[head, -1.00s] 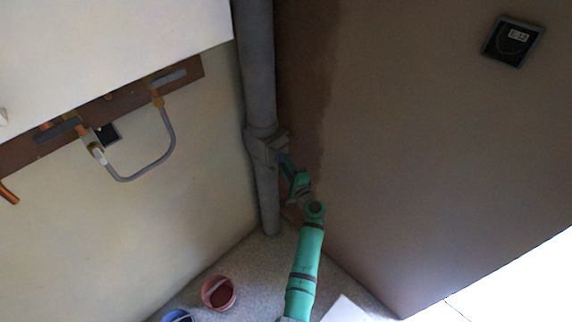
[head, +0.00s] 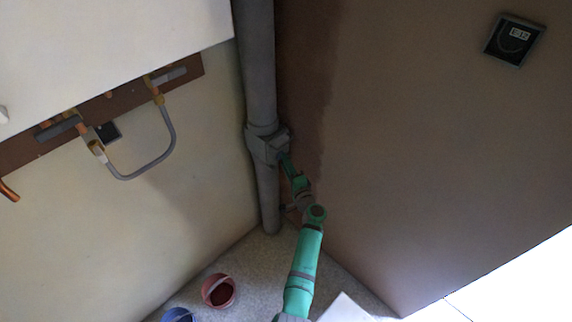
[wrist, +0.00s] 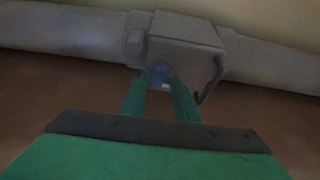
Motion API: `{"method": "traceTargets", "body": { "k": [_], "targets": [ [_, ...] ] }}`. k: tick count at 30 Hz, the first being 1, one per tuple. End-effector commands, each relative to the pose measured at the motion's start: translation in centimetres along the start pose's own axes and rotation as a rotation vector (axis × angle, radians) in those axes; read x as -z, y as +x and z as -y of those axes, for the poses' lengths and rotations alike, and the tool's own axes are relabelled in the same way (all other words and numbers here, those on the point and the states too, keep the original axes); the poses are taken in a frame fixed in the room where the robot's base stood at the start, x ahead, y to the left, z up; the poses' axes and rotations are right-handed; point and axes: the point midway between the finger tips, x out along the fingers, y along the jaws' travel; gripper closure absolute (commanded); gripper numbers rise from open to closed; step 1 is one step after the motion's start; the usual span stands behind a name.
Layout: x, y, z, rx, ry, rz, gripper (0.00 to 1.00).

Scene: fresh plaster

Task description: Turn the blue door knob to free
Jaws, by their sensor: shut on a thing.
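The blue knob (wrist: 160,72) shows in the wrist view as a small blue patch between the fingertips, with a small pale mark at its lower edge. It sits on the near face of a grey box (wrist: 185,38) on the grey pipe. My gripper (wrist: 161,82) is shut on the knob, its two green fingers on either side of it. In the head view my gripper (head: 284,156) reaches the grey box (head: 265,146) on the standing pipe; the knob is hidden there. Which way the knob is turned cannot be told.
The grey pipe (head: 258,70) stands in the corner between a pale wall and a brown wall. A red bucket (head: 219,291) and a blue bucket (head: 178,315) stand on the floor. A grey hose loop (head: 150,168) hangs at the left. A dark wall plate (head: 513,40) is upper right.

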Motion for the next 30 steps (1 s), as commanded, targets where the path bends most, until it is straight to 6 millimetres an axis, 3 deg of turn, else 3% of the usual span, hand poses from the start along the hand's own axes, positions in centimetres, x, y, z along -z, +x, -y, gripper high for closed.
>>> {"method": "traceTargets", "body": {
  "k": [2,3,5,17,30],
  "targets": [
    [0.1,-0.1,0.0,-0.001,-0.001,-0.002,0.94],
    [0.1,-0.1,0.0,-0.001,-0.001,-0.002,0.67],
    [0.1,-0.1,0.0,-0.001,-0.001,-0.002,0.53],
    [0.0,-0.6,-0.1,-0.001,0.0,-0.001,0.53],
    [0.1,-7.8,-0.1,-0.001,-0.001,-0.002,0.53]
  ]
}}
